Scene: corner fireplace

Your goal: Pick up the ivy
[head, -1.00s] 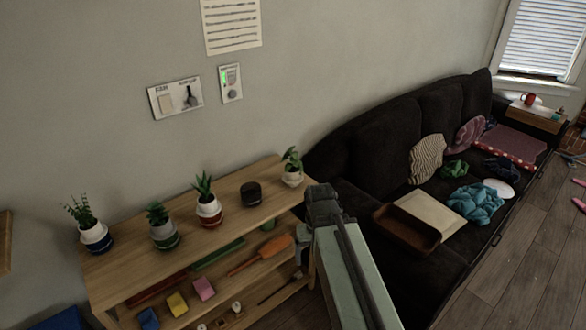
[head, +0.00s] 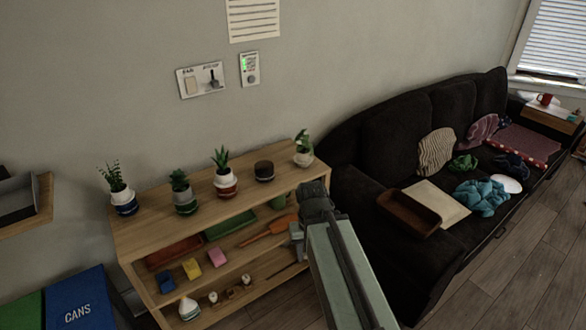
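Several potted plants stand on the top of a wooden shelf unit (head: 150,226) in the head view. The broad-leaved plant in a white pot (head: 303,151) at the right end looks most like the ivy, but I cannot be sure. My arm reaches up from the bottom of the picture. My gripper (head: 297,238) shows small and partly hidden at the arm's far end, in front of the shelf's right end and below that plant in the picture. Its fingers are not clear enough to tell open from shut.
Other plants are a feathery one (head: 120,193), a succulent (head: 182,195) and a spiky one (head: 223,176). A dark round object (head: 264,171) stands right of them. Tools and blocks fill the lower shelves. A dark sofa (head: 375,145) borders the right; a blue bin (head: 78,298) is lower left.

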